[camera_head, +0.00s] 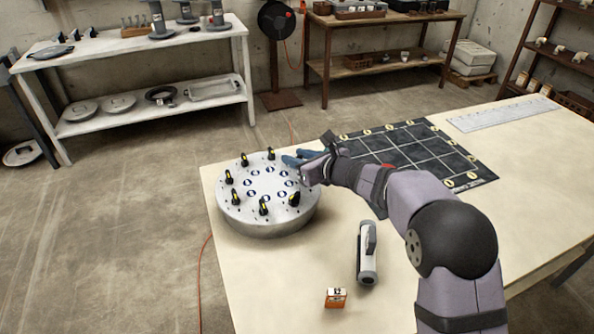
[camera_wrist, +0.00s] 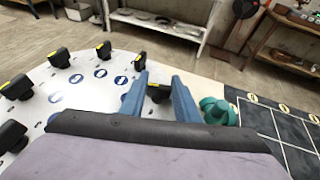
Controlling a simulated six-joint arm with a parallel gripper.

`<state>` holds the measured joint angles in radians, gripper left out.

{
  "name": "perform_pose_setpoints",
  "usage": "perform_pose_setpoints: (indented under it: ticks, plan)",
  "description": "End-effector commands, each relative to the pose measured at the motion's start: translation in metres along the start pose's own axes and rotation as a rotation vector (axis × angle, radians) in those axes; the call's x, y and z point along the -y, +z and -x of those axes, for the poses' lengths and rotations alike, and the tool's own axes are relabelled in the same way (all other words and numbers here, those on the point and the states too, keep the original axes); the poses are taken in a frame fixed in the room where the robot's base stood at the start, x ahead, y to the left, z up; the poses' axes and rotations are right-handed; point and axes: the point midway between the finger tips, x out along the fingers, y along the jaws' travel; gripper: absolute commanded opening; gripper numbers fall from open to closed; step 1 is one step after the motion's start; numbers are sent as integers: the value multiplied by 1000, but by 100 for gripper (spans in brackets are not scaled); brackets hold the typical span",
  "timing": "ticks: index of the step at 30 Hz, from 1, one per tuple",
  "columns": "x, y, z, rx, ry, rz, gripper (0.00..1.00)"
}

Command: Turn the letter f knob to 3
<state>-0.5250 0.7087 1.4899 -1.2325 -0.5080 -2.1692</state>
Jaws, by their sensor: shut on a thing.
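A round grey-white dial plate (camera_head: 262,228) stands on the table's left part. Several black knobs with yellow marks ring its top, with blue-and-white oval labels inside the ring. The label letters are too small to read, so I cannot tell which knob is f. My gripper (camera_head: 292,160) is at the plate's far right edge. In the wrist view its blue fingers (camera_wrist: 158,98) stand on either side of a black knob (camera_wrist: 158,90), shut on it. In the head view that knob is hidden by the gripper. Other knobs show left of the fingers, one nearby (camera_wrist: 140,61).
A teal lobed object (camera_wrist: 218,110) lies just right of the fingers. A black gridded mat (camera_head: 415,150) lies behind my arm. A grey-and-white cylindrical tool (camera_head: 367,255) and a small orange box (camera_head: 336,298) lie in front. A ruler-like strip (camera_head: 500,114) lies far right.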

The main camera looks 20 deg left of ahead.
Motion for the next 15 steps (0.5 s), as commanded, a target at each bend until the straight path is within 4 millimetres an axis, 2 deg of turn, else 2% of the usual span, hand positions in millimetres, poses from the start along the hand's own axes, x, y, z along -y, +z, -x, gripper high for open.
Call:
perform_pose_setpoints:
  ticks: [1,15]
  plan:
    - [-2,-8,-4,4,-24,-8,6]
    - [-2,-3,-2,2,-214,-89,7]
